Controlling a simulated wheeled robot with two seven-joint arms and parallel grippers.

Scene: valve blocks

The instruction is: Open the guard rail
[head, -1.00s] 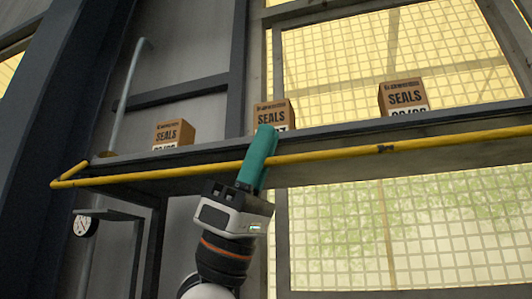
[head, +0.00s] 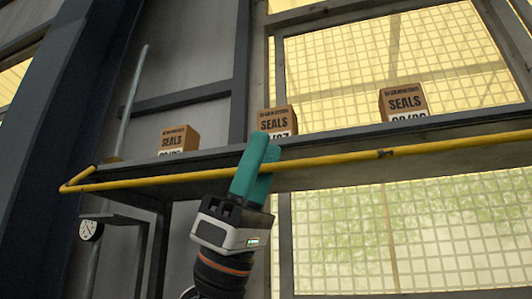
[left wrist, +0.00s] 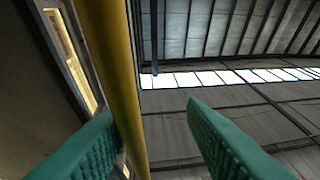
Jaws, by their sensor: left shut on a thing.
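The guard rail (head: 340,158) is a long yellow bar along the front of a high grey shelf, with a bent end at the left. It also shows in the left wrist view (left wrist: 112,65) as a thick yellow bar beside the left finger. My left gripper (head: 264,146) has teal fingers that reach up across the rail, below the middle box. My right gripper is not in view.
Three cardboard boxes marked SEALS stand on the shelf (head: 340,134): left (head: 178,139), middle (head: 277,121) and right (head: 403,102). A round gauge (head: 90,229) is at the lower left. A thin grey pole (head: 130,100) stands at the shelf's left end.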

